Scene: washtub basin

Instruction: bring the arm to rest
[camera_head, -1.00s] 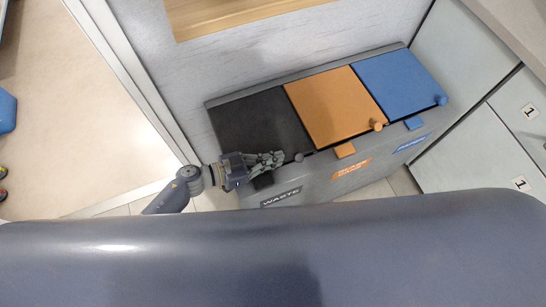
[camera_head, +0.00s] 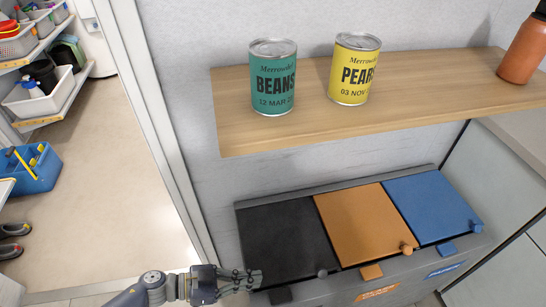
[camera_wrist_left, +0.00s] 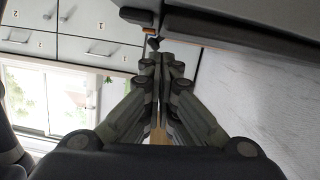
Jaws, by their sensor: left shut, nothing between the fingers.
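My left gripper (camera_head: 241,281) is at the bottom of the head view, its arm coming in from the lower left. It is shut and empty, close to the front left corner of the bin unit, by the black lid (camera_head: 284,243). I cannot tell whether it touches the unit. In the left wrist view the fingers (camera_wrist_left: 160,62) are together, pointing away from the camera, with a dark edge beyond their tips. My right gripper is not in view.
The bin unit also has an orange lid (camera_head: 360,224) and a blue lid (camera_head: 430,207), all closed. Above it, a wooden shelf (camera_head: 420,95) holds a green beans can (camera_head: 273,78), a yellow pears can (camera_head: 354,70) and an orange bottle (camera_head: 524,50). Open floor (camera_head: 100,190) lies left, past a door frame.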

